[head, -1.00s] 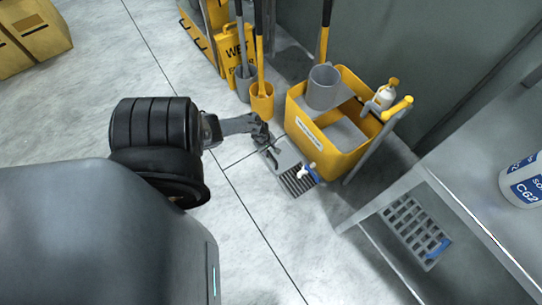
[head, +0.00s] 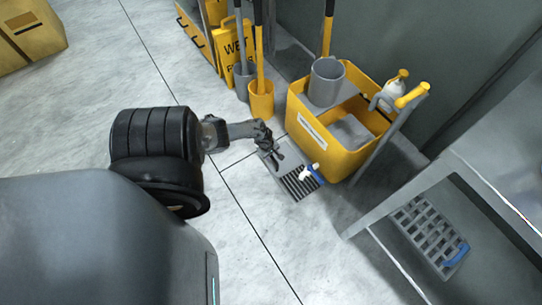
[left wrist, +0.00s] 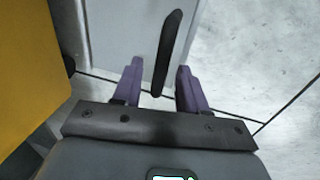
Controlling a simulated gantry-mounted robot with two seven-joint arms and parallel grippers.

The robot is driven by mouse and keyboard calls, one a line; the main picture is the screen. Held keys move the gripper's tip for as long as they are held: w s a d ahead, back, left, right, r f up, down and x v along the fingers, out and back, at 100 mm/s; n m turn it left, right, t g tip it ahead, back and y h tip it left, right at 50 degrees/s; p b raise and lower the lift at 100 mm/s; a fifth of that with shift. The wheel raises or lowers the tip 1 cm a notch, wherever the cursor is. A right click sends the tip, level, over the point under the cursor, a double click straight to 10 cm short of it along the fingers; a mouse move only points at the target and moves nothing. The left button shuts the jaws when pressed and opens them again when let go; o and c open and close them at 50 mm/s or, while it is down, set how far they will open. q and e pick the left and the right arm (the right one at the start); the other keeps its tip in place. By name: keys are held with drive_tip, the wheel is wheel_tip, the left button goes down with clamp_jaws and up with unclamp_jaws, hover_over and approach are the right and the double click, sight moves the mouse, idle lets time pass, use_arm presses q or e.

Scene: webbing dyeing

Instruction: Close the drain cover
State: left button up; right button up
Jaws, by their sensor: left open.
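The drain cover (head: 265,160) is a flat grey plate in the floor beside the yellow bucket, partly hidden by my gripper in the head view. In the left wrist view the pale plate (left wrist: 105,30) fills the upper middle, with a long dark handle (left wrist: 172,40) on it. A dark slotted grate (head: 298,187) adjoins the plate. My left gripper (head: 274,156) is over the plate. Its purple fingers (left wrist: 160,68) are open, one on each side of the handle; contact cannot be told. My right gripper is not in view.
A small blue and white object (head: 312,174) is at the grate's right edge. The yellow mop bucket (head: 325,147) stands close behind. A grey shelf frame (head: 400,195) is at the right. Open floor (head: 245,245) lies in front.

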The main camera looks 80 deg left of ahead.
use_arm(q)
drive_tip(key=shift+c, duration=0.3)
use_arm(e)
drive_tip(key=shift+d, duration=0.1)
use_arm(q)
clamp_jaws()
